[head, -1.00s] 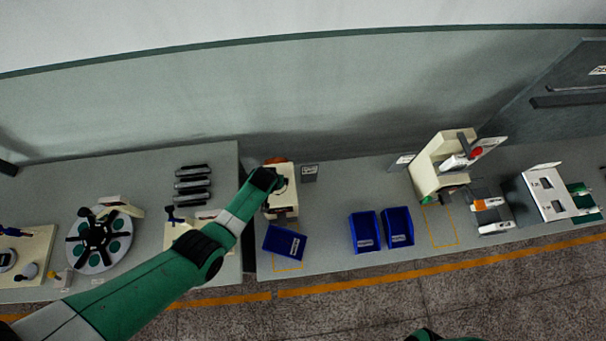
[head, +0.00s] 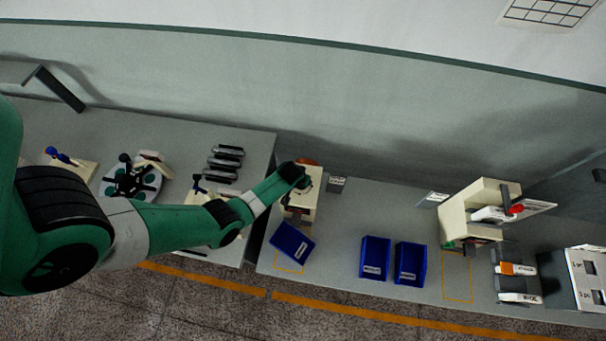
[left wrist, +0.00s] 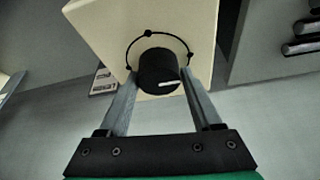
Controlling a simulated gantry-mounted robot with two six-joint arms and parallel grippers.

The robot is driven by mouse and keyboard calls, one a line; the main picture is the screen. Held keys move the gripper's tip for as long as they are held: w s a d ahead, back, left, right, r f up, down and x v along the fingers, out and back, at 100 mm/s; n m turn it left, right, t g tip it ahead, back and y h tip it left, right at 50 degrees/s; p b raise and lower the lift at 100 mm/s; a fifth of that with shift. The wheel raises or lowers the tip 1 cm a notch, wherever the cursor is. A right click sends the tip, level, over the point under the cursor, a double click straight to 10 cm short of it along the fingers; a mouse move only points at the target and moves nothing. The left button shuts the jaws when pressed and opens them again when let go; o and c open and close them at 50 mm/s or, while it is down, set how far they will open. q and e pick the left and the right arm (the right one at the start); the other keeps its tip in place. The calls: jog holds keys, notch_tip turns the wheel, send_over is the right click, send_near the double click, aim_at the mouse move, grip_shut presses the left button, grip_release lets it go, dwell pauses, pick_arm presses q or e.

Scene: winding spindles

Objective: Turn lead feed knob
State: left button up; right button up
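The lead feed knob (left wrist: 158,68) is a black round knob with a white pointer mark. It sits on the face of a cream machine (left wrist: 95,22), inside a thin black arc with dots. My left gripper (left wrist: 160,74) has one finger on each side of the knob, and both fingertips appear to touch it. In the head view my left gripper (head: 305,184) is at the cream machine (head: 302,207) on the middle table; the knob is hidden there by the gripper. My right gripper is not in view.
A tilted blue bin (head: 292,243) stands in front of the machine. Two more blue bins (head: 375,258) (head: 410,263) stand to the right. A cream machine with a red part (head: 480,212) is farther right. Black-and-grey bars (head: 226,158) lie on the left table.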

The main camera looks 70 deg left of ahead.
pick_arm(q)
jog(key=c, duration=0.9)
jog(key=m, duration=0.3)
jog(key=shift+t+h, duration=0.4)
jog(key=m+h, duration=0.1)
jog(key=m, duration=0.2)
jog(key=shift+t, duration=0.3)
jog(key=m+h, duration=0.1)
jog(key=m, duration=0.2)
jog(key=m+h+p, duration=0.1)
jog(key=m, duration=0.2)
jog(key=shift+w+d+r+h, duration=0.1)
jog(key=shift+h, duration=0.2)
jog(key=m, duration=0.2)
jog(key=shift+m+h, duration=0.3)
jog(key=shift+h, duration=0.1)
jog(key=shift+d+m+g+h+b, duration=0.1)
jog(key=shift+m+g+h+b, duration=0.4)
jog(key=shift+m, duration=1.1)
